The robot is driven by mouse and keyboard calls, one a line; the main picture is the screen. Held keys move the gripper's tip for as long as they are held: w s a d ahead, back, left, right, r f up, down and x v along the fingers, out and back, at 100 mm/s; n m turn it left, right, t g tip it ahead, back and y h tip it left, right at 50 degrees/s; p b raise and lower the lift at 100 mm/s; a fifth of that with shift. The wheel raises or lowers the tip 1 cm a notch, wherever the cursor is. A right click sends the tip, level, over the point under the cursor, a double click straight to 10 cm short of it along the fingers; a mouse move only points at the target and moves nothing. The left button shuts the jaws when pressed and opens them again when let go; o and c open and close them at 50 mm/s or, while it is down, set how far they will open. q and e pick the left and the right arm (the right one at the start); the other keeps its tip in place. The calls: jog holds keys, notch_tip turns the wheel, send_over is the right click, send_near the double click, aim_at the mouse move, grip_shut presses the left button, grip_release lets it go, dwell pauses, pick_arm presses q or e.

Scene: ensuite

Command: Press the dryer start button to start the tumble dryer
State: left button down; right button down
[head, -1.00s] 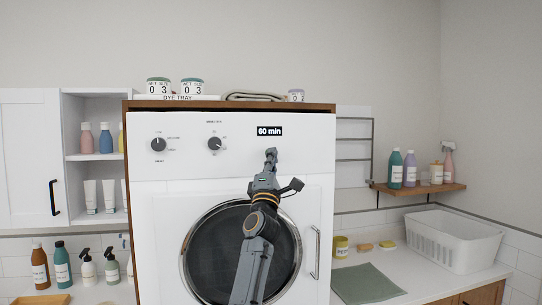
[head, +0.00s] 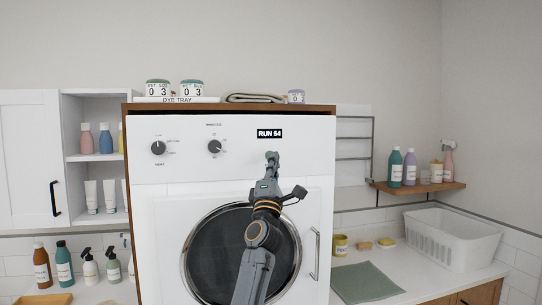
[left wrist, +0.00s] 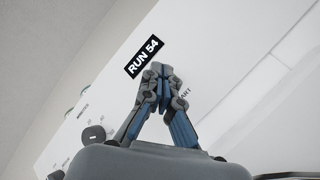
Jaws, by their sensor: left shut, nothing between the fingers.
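The white tumble dryer (head: 160,195) stands in the middle of the head view, with a dark round door. Its black display (head: 269,133) reads "RUN 54"; it also shows in the left wrist view (left wrist: 144,57). My left gripper (head: 271,157) is shut and empty, its fingertips at the front panel just below the display. In the left wrist view the closed fingertips (left wrist: 157,70) cover the start button; only the end of its label, "ART", shows beside them. I cannot tell whether the tips touch the panel. My right gripper is out of view.
Two dials (head: 158,148) sit on the panel's left side. Jars and a folded cloth (head: 254,98) lie on top of the dryer. A door handle (head: 315,252) stands out at the right. A white basket (head: 452,240) is on the counter at right.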

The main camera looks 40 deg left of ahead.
pick_arm(q)
jog(key=s+d+p, duration=0.3)
jog(key=d+p, duration=0.1)
jog(key=shift+s+d+r+p, duration=0.1)
jog(key=shift+s+d+p, duration=0.1)
jog(key=shift+s+p, duration=0.2)
dwell(0.6)
